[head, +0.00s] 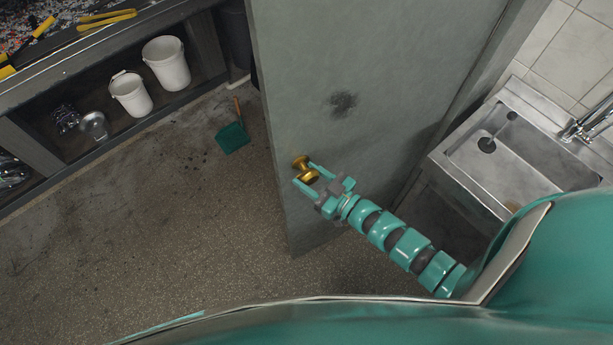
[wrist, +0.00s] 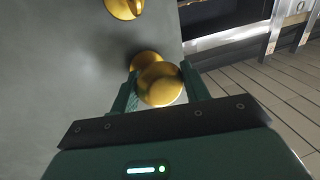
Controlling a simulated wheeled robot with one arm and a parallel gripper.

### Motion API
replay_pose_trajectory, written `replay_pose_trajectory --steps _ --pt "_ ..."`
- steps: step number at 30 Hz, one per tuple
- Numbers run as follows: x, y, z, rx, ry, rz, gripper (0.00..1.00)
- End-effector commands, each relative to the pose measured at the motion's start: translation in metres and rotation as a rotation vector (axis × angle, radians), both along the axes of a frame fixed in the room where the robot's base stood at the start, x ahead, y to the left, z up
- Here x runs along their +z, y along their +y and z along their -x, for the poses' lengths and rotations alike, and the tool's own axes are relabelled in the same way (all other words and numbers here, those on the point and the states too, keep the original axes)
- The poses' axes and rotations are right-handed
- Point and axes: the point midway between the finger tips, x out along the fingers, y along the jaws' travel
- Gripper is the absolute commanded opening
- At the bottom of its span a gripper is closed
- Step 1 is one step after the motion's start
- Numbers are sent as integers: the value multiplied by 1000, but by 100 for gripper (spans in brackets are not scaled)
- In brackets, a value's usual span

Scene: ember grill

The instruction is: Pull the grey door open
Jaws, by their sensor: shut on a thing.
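The grey door (head: 340,60) stands upright in the middle of the head view, with a dark smudge on its face. Its free left edge stands clear, with floor visible beyond it. A round brass knob (head: 301,162) sits near that edge. My gripper (head: 306,174) is shut on the knob, one finger on each side. In the wrist view the knob (wrist: 160,84) shows between the fingers, close to the edge of the door (wrist: 60,60). A second brass piece (wrist: 124,8) is cut off at the top of the wrist view.
A steel sink (head: 500,160) stands at the right, beside the door. A counter with a low shelf (head: 110,130) holding white buckets (head: 166,63) runs along the upper left. A green dustpan (head: 232,138) lies on the floor. The speckled floor left of the door is mostly clear.

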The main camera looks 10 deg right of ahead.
Motion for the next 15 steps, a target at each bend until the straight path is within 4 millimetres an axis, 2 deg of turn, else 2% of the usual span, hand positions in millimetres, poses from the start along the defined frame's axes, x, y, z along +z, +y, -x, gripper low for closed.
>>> replay_pose_trajectory --steps 14,15 --pt "1 -2 -1 1 -1 -1 5" --pt "1 -2 -1 1 -1 -1 52"
